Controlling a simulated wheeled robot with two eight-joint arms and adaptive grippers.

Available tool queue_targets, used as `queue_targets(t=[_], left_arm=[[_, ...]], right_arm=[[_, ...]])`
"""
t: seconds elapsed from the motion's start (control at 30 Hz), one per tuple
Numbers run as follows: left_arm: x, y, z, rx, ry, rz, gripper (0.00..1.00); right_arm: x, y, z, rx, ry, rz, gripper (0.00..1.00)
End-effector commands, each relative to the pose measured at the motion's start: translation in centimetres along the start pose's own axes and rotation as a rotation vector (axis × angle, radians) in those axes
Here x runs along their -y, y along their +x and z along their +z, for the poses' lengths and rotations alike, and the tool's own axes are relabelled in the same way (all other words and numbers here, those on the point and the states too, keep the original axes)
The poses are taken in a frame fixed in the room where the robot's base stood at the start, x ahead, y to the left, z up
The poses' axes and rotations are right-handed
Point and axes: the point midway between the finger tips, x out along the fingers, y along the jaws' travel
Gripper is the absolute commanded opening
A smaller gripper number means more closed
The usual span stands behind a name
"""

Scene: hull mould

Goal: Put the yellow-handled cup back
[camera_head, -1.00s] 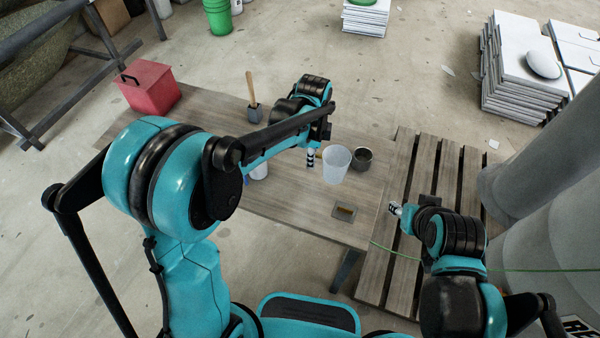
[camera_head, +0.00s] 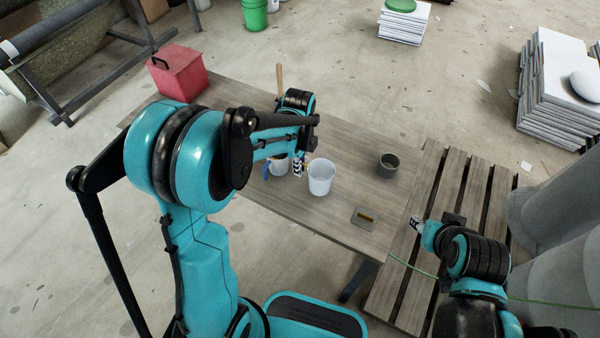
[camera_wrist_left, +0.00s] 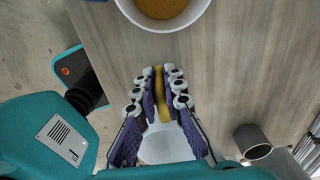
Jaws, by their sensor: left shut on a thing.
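The white cup with the yellow handle (camera_head: 321,177) is at the middle of the wooden table, just right of my left gripper (camera_head: 299,170). In the left wrist view, my left gripper (camera_wrist_left: 162,95) is shut on its yellow handle (camera_wrist_left: 161,98), and the white cup body (camera_wrist_left: 165,147) is partly hidden by the fingers. I cannot tell whether the cup touches the table. A flat grey plate with a yellow strip (camera_head: 366,217) lies near the table's right front. My right gripper (camera_head: 418,224) is off to the right above the slatted pallet; its jaw opening is too small to judge.
A second white cup (camera_head: 278,166) stands left of my gripper, partly hidden; the wrist view shows brown contents in it (camera_wrist_left: 163,8). A dark grey pot (camera_head: 388,165) stands to the right. A red box (camera_head: 180,76) is at the far left. Table between pot and plate is clear.

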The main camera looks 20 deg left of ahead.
Motion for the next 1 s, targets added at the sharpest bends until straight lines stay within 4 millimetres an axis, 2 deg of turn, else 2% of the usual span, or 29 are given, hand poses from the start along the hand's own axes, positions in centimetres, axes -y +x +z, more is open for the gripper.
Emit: queue_targets(t=[0.03, 0.13, 0.53, 0.6, 0.63, 1.0], left_arm=[[0.0, 1.2, 0.0, 0.0, 0.0, 0.0, 0.0], [0.0, 2.7, 0.0, 0.0, 0.0, 0.0, 0.0], [0.0, 3.1, 0.0, 0.0, 0.0, 0.0, 0.0], [0.0, 3.0, 0.0, 0.0, -0.001, 0.0, 0.25], [0.0, 3.0, 0.0, 0.0, 0.0, 0.0, 0.3], [0.0, 2.5, 0.0, 0.0, -0.001, 0.0, 0.3]], right_arm=[[0.0, 0.6, 0.4, 0.0, 0.0, 0.0, 0.4], [0.0, 1.1, 0.8, 0.0, 0.0, 0.0, 0.4], [0.0, 1.4, 1.0, 0.0, 0.0, 0.0, 0.4], [0.0, 1.3, 0.9, 0.0, 0.0, 0.0, 0.4], [0.0, 1.3, 0.9, 0.0, 0.0, 0.0, 0.4], [0.0, 0.9, 0.7, 0.0, 0.0, 0.0, 0.4]])
